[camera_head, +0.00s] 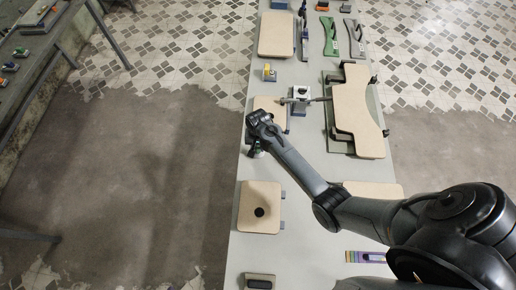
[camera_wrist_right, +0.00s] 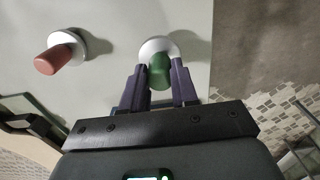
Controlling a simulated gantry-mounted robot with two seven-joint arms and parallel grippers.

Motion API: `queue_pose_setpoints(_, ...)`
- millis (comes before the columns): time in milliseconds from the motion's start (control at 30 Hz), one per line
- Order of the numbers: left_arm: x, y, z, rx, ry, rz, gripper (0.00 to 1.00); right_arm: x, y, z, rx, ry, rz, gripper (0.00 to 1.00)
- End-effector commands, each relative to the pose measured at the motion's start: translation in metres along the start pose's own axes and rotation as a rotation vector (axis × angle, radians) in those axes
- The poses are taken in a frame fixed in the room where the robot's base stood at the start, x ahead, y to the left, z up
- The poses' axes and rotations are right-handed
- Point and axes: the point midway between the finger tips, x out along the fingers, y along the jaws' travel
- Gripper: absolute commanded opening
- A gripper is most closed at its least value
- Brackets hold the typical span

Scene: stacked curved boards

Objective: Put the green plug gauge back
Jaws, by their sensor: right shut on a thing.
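The green plug gauge (camera_wrist_right: 159,74) shows in the right wrist view between the two fingers of my right gripper (camera_wrist_right: 159,88), which is shut on it. Its far end meets a white round piece (camera_wrist_right: 158,46); I cannot tell whether that piece is part of the gauge or a separate seat. In the head view my right gripper (camera_head: 257,147) is at the left edge of the long table (camera_head: 240,168), and mostly hides the gauge. My left gripper is not in view.
A red plug (camera_wrist_right: 59,57) with a white round piece (camera_wrist_right: 93,43) stands beside the gauge. A tan board (camera_head: 259,195) with a dark round spot lies nearer on the table. A stack of curved boards (camera_head: 357,108) is to the right.

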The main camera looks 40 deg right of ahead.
Motion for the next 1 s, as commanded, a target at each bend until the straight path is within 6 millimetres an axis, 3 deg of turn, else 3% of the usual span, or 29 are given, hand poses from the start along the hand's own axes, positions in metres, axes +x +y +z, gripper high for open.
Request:
queue_pose_setpoints(200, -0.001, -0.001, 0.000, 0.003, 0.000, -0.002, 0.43, 0.022, 0.001, 0.000, 0.001, -0.001, 0.001, 0.00)
queue_pose_setpoints(600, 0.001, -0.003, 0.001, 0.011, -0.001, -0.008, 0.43, 0.026, 0.000, 0.000, 0.001, 0.001, 0.000, 0.00)
queue_pose_setpoints(633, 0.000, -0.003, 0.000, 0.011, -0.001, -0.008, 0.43, 0.026, 0.001, 0.000, 0.001, 0.000, 0.000, 0.33)
queue_pose_setpoints(767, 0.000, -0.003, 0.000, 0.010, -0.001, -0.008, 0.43, 0.025, 0.001, 0.000, 0.001, 0.000, 0.000, 0.53)
queue_pose_setpoints(1000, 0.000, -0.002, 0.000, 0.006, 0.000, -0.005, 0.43, 0.025, 0.001, 0.000, 0.001, 0.000, 0.000, 0.54)
